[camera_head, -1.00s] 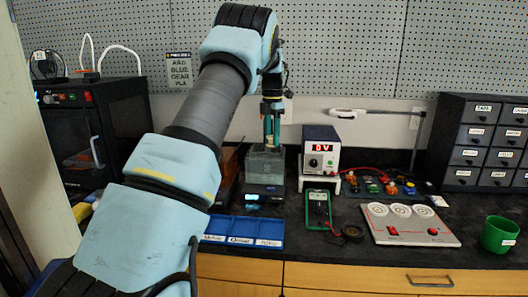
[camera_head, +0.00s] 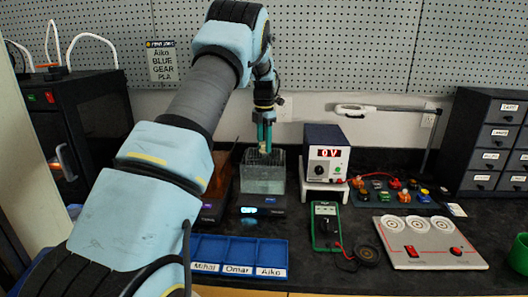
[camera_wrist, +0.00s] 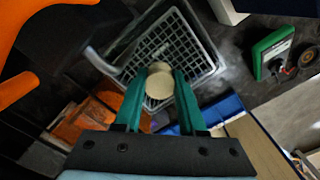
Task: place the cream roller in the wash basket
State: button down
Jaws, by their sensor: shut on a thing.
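My gripper (camera_head: 264,138) points down over the clear wash tank (camera_head: 263,185) on the bench. Its green fingers (camera_wrist: 160,103) are shut on the cream roller (camera_wrist: 159,84), a short pale cylinder seen end-on in the wrist view. The wash basket (camera_wrist: 196,66) shows beyond the roller as a pale square grid with a rim. The roller is over the grid, towards its near side. I cannot tell the exact height of the roller above the basket floor. In the head view the roller is too small to make out clearly.
A power supply (camera_head: 326,157) stands just right of the tank, and an orange-covered machine (camera_head: 216,190) stands close on its left. A blue sorting tray (camera_head: 238,255) and a green meter (camera_head: 326,224) lie in front. The pegboard wall is behind.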

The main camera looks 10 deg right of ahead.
aim_at(264, 152)
jog(key=shift+f+p, duration=0.5)
jog(key=shift+f, duration=1.4)
jog(key=shift+f, duration=0.15)
jog(key=shift+c, duration=2.4)
grip_release()
